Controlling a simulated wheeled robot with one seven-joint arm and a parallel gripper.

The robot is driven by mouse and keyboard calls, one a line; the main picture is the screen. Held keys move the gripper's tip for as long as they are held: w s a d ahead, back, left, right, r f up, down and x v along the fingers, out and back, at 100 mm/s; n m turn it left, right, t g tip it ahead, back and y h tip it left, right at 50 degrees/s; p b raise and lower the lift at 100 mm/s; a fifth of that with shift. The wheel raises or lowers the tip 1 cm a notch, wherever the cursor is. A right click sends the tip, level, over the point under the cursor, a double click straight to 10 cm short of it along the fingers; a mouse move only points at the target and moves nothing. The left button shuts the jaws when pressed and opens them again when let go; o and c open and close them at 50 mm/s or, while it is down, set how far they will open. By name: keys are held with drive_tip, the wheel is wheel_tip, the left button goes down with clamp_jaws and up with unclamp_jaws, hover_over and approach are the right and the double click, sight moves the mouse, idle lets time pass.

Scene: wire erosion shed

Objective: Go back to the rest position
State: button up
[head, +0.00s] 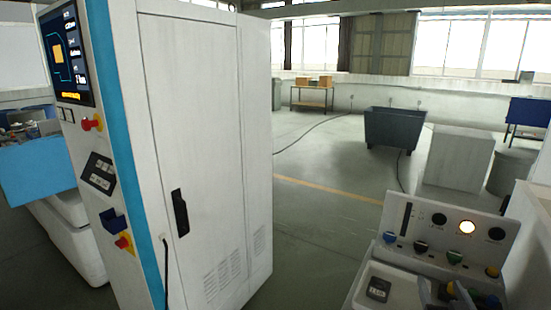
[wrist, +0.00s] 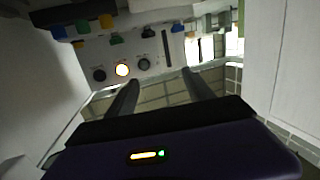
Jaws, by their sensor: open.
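My gripper (wrist: 158,92) shows in the wrist view, with its two dark fingers apart and nothing between them. My gripper does not show clearly in the head view. No contact between the fingers and the panel is visible.
A tall white cabinet (head: 205,150) with a screen (head: 67,55) and red knobs fills the left. A dark bin (head: 394,128), a pale block (head: 459,158) and a table with boxes (head: 312,95) stand farther back. The middle floor (head: 320,170) is open, with cables lying across it.

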drive_tip(key=s+a+f+n+y, duration=0.1)
drive_tip(key=s+a, duration=0.5)
drive_tip(key=s, duration=0.8)
drive_tip(key=s+a+f+n+y+b, duration=0.1)
drive_tip(key=s+a, duration=0.5)
drive_tip(key=s, duration=0.9)
drive_tip(key=s+a+f+n+g+y+b, duration=0.1)
drive_tip(key=s+a+f+y, duration=0.2)
drive_tip(key=s, duration=1.1)
drive_tip(key=a, duration=0.3)
drive_tip(key=shift+s+a+f, duration=0.2)
drive_tip(key=shift+a+f, duration=0.05)
drive_tip(key=shift+f, duration=0.15)
